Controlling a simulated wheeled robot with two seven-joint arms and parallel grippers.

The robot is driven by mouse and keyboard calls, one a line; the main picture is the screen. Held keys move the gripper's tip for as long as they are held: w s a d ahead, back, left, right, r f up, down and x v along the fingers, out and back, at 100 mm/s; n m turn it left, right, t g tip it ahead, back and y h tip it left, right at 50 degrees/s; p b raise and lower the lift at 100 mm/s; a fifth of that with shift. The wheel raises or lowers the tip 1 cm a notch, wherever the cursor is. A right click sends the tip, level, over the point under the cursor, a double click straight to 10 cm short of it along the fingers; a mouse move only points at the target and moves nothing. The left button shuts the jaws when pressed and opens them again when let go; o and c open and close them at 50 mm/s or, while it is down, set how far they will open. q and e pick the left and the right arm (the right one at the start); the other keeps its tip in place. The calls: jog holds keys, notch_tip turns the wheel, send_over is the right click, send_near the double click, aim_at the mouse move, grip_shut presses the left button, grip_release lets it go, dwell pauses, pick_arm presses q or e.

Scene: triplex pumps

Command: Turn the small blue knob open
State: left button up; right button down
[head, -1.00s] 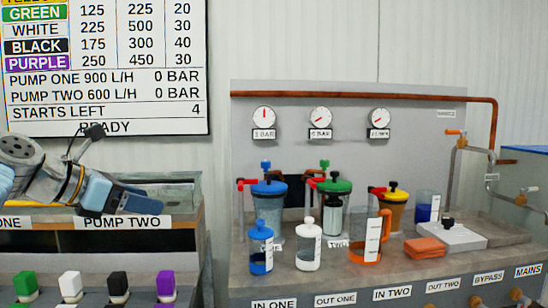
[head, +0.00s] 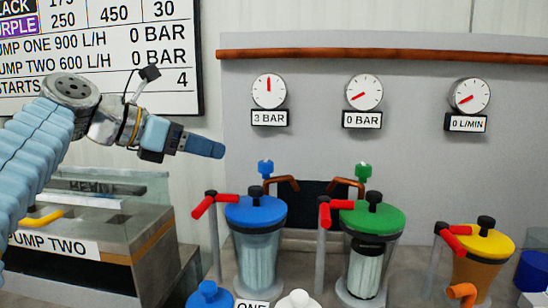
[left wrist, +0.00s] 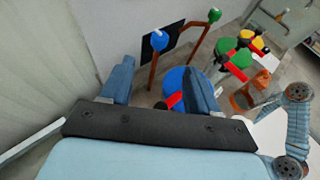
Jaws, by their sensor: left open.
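The small blue knob (head: 265,168) stands on top of a copper pipe behind the large blue-lidded canister (head: 256,215) in the head view. A similar small green knob (head: 362,172) stands on the pipe to its right. My left gripper (head: 217,150) is up and to the left of the blue knob, pointing right, apart from it and empty. In the left wrist view, my left gripper's two fingers (left wrist: 158,88) are spread with nothing held between them. My right gripper is not visible.
Red-handled valves (head: 203,205) stand beside the canisters. A green-lidded canister (head: 372,220) and a yellow-lidded one (head: 484,243) stand to the right. Gauges (head: 268,91) hang on the grey panel behind. The PUMP TWO tank (head: 120,253) is at left. Space above the knobs is clear.

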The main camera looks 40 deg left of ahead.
aim_at(263, 163)
pick_arm(q)
jog(key=b+x, duration=0.1)
jog(key=x, duration=1.2)
jog(key=shift+w+f, duration=0.15)
jog(key=shift+w, duration=0.05)
